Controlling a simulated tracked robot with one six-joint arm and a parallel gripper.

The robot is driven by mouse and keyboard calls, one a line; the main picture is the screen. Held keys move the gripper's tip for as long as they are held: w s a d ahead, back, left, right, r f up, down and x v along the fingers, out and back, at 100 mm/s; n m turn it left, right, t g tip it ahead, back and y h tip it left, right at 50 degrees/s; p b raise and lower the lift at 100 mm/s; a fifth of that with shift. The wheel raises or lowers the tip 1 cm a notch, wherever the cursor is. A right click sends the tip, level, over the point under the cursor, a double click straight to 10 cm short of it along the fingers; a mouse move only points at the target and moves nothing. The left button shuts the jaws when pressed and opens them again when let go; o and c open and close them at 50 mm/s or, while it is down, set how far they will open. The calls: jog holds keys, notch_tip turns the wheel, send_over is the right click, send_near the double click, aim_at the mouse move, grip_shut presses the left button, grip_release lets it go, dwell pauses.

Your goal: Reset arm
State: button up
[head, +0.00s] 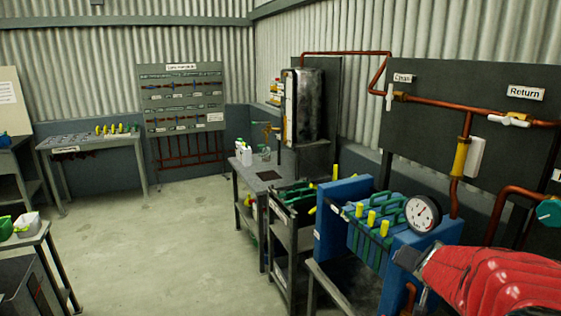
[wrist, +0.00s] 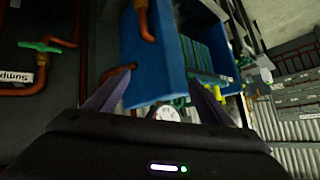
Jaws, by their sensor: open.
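Beyond the fingers is the blue press (wrist: 150,55) with green plates, seen tilted. In the head view the blue press (head: 340,192) stands just left of my arm, with green plates, yellow handles (head: 372,218) and a round gauge (head: 422,215) on it.
A dark panel with copper pipes (head: 330,52) and white valves (head: 515,121) rises behind the press on the right. A teal knob (head: 549,213) is near my arm. A grey cart (head: 282,235) stands left of the press. The floor (head: 160,245) is clear.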

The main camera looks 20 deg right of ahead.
jog(key=s+a+r+n+g+y, duration=0.1)
jog(key=s+a+n+y, duration=0.2)
jog(key=a, duration=1.3)
jog(key=s+a+r+n+g+y, duration=0.1)
jog(key=s+a+n+y, duration=0.2)
jog(key=s+a+n, duration=0.5)
jog(key=s+a, duration=0.3)
jog(key=a, duration=0.6)
jog(key=shift+s+a+g, duration=0.2)
jog(key=shift+a+g, duration=0.1)
dwell(2.8)
